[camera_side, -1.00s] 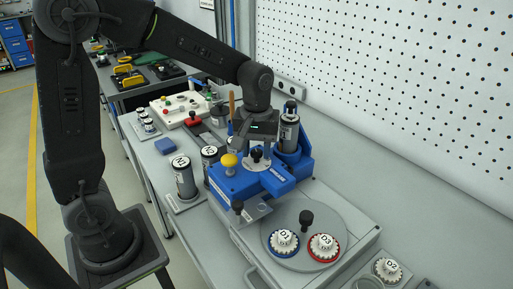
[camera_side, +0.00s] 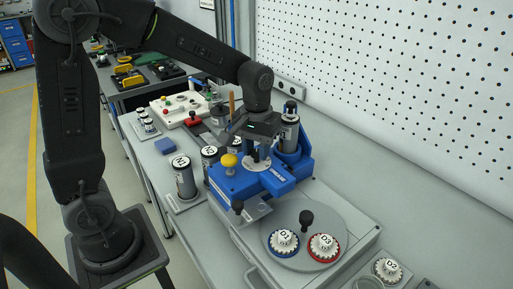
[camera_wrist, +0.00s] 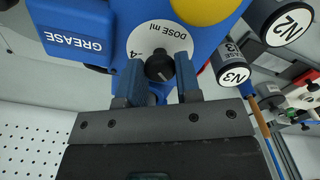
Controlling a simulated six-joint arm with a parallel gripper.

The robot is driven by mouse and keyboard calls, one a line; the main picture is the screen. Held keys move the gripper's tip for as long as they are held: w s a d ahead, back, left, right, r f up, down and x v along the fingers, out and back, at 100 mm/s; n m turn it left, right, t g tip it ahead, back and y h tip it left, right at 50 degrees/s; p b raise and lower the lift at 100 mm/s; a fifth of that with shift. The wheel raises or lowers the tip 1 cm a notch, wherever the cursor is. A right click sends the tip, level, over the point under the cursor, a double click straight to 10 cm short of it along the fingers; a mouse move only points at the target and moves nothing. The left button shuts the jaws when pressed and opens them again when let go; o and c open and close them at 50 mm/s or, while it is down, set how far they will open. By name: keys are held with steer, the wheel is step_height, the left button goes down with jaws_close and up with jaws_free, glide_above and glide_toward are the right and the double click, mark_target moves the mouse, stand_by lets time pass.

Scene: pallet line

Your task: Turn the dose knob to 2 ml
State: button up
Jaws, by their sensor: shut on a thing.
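The dose knob (camera_wrist: 158,66) is a small black knob on a white round dial (camera_wrist: 165,32) marked "DOSE ml", set in the blue grease unit (camera_wrist: 72,25). A "4" is readable on the dial's left side; other marks are hidden by the fingers. I cannot tell for sure where the knob's pointer stands. My gripper (camera_wrist: 158,78) is shut on the knob, one dark finger on each side. In the side view my gripper (camera_side: 256,152) reaches down onto the top of the blue unit (camera_side: 232,185), and the knob is mostly hidden there.
A yellow knob (camera_side: 229,160) stands close beside the dial. A dark canister (camera_side: 289,130) stands behind in a blue holder. Discs D1 (camera_side: 284,241) and D3 (camera_side: 323,246) sit on a grey turntable (camera_side: 305,214) in front.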

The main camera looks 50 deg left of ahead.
mark_target(256, 151)
steer(key=m, duration=0.5)
steer(key=shift+m, duration=0.3)
stand_by(0.4)
steer(key=o, duration=0.9)
steer(key=shift+r, duration=0.1)
step_height(256, 151, up, 14)
steer(key=shift+f, duration=0.2)
steer(key=shift+s, duration=0.1)
